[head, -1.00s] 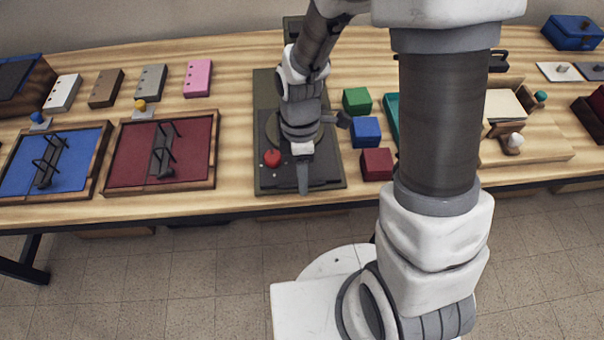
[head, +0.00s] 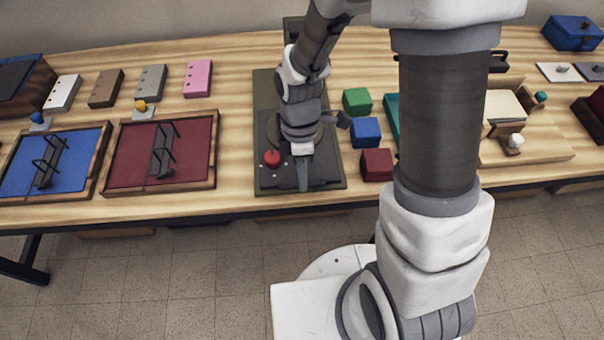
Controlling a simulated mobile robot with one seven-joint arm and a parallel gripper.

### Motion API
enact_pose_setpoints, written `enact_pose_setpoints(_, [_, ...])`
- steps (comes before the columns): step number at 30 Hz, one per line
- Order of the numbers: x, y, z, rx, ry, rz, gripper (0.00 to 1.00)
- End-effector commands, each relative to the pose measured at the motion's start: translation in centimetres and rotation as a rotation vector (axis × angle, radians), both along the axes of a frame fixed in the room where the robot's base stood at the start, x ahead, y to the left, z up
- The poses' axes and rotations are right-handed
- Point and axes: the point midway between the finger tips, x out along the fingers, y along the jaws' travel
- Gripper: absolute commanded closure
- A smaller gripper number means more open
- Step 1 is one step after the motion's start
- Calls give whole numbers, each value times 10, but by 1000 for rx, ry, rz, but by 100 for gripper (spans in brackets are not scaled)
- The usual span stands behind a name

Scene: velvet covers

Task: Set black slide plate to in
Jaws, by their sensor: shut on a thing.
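A black slide plate (head: 325,172) lies flat on a dark olive base (head: 264,92) at the table's front edge, in the middle of the head view. A red knob (head: 271,158) stands at its left side. My gripper (head: 303,183) points down over the middle of the plate, near its front edge. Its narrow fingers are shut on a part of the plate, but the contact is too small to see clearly. My wrist hides the plate's middle and back.
Green (head: 357,101), blue (head: 366,132) and dark red (head: 377,164) blocks stand close to the right of the base. A red-floored wooden tray (head: 211,182) is to the left. A bare strip of table separates tray and base.

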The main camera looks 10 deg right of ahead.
Motion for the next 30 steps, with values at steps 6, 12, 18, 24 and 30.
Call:
enact_pose_setpoints(6, [0, 0, 0, 0, -1, 0, 100])
enact_pose_setpoints(12, [0, 0, 1, 0, -1, 0, 100])
enact_pose_setpoints(18, [0, 0, 1, 0, -1, 0, 100])
enact_pose_setpoints(24, [6, 0, 1, 1, -2, 0, 100])
enact_pose_setpoints(30, [42, -1, 2, 1, -4, -2, 100])
